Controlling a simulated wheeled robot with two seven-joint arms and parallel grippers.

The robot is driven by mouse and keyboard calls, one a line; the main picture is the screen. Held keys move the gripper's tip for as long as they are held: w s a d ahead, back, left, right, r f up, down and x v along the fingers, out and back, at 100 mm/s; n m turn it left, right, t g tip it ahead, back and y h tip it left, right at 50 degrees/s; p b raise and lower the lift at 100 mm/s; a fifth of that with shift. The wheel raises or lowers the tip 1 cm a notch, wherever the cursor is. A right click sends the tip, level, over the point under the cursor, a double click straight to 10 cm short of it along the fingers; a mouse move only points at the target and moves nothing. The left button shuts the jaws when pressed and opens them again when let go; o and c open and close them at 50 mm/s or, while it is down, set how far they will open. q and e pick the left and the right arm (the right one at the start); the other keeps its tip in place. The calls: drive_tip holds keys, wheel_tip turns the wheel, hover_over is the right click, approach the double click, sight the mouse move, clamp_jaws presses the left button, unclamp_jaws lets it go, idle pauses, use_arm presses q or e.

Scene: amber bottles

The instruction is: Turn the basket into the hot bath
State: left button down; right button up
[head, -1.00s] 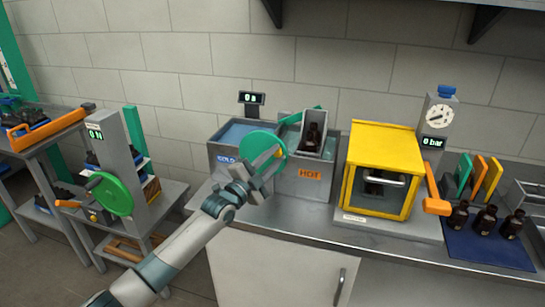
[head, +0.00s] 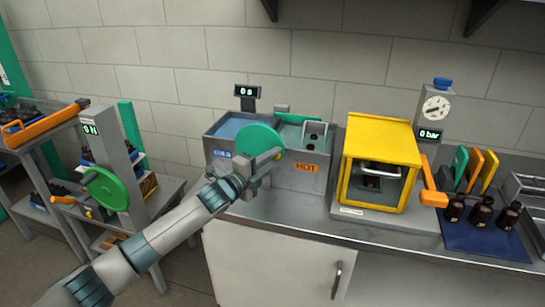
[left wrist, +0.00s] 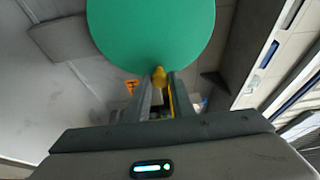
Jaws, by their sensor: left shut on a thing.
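The green wheel (head: 258,142) is on the front of the twin bath unit. My left gripper (head: 268,166) is at the wheel's lower right edge. In the left wrist view its fingers (left wrist: 158,95) are shut on the wheel's yellow handle (left wrist: 158,76), below the green disc (left wrist: 150,30). The grey basket (head: 317,130) sits low in the hot bath (head: 300,181), with its top part above the rim and a dark bottle (head: 313,138) partly visible in it. The cold bath (head: 222,168) is on the left with bluish water. My right gripper is not in view.
A display (head: 247,91) reading 0 s stands behind the baths. The yellow cabinet (head: 380,130) with an orange lever (head: 432,185) stands to the right. Several amber bottles (head: 481,212) stand on a blue mat (head: 490,248). A press with a green wheel (head: 106,188) is at left.

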use_arm(q)
drive_tip(key=shift+f+m, duration=0.45)
drive_tip(key=shift+m, duration=0.15)
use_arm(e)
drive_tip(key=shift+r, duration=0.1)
use_arm(q)
drive_tip(key=c, duration=1.6)
unclamp_jaws()
drive_tip(key=shift+o, duration=0.2)
drive_tip(key=shift+s+a, duration=0.1)
drive_tip(key=shift+s, duration=0.05)
